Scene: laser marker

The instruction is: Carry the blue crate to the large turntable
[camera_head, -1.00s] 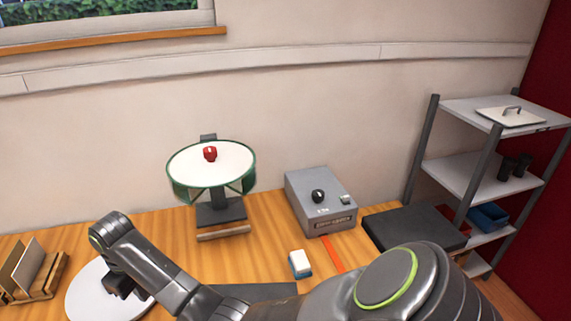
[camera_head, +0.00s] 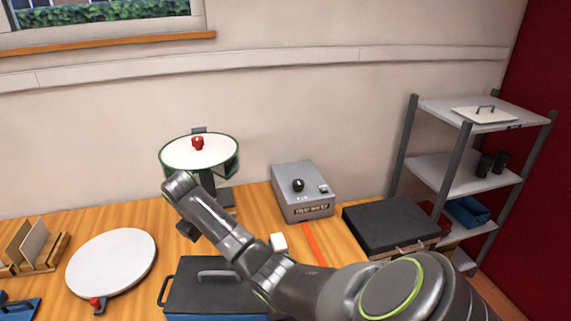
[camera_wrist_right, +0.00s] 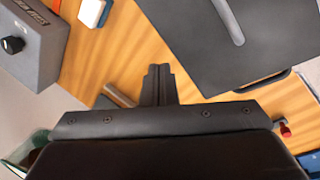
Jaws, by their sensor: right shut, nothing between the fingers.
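A dark-lidded blue crate (camera_head: 215,317) stands at the bottom of the head view. Its lid (camera_head: 185,293) carries a grey handle, and a black side handle sticks out at left. The lid also shows at upper right in the right wrist view (camera_wrist_right: 200,50). The large turntable, a white disc (camera_head: 112,262), lies flat to the left of the crate. My right gripper (camera_head: 187,232) is above the table, between the turntable and the control box. It is shut and empty in the right wrist view (camera_wrist_right: 158,82), apart from the crate. My left gripper is out of view.
A green-rimmed raised disc (camera_head: 198,152) with a red knob stands behind my right gripper. A grey control box (camera_head: 303,190), a white block (camera_head: 278,242) and a dark case (camera_head: 390,225) are to the right. A shelf rack (camera_head: 470,175) is farther right. A wooden rack (camera_head: 40,250) stands left.

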